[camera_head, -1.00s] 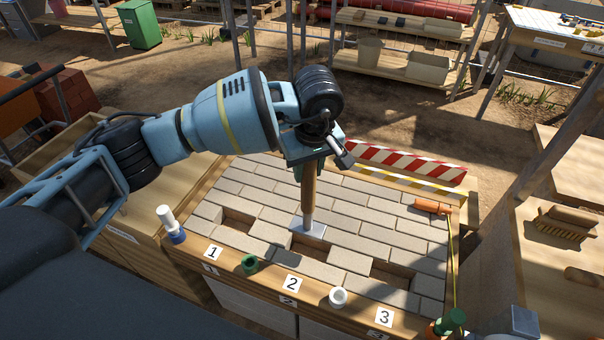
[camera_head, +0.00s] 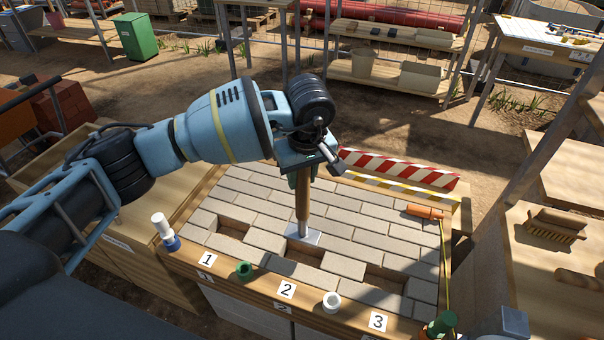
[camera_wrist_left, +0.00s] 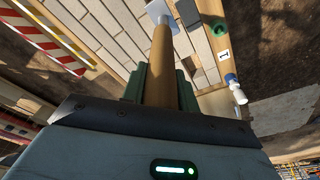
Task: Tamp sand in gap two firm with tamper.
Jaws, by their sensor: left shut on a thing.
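The tamper has a wooden handle (camera_head: 303,203) and a flat square metal foot (camera_head: 304,235). My left gripper (camera_head: 303,178) is shut around the upper handle and holds the tamper nearly upright. The foot is at the back left edge of gap two (camera_head: 314,256), behind the label 2; I cannot tell whether it touches the sand or the bricks. Sand in the gap is hard to make out. In the left wrist view, the green fingers (camera_wrist_left: 162,88) flank the handle, and the foot (camera_wrist_left: 160,12) shows at the top. My right gripper is out of view.
Gap one (camera_head: 234,227) and gap three (camera_head: 385,283) lie either side in the paving. A blue-and-white bottle (camera_head: 164,232), a green ring (camera_head: 244,269) and a white ring (camera_head: 331,301) stand along the front edge. A striped barrier (camera_head: 400,171) lines the back.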

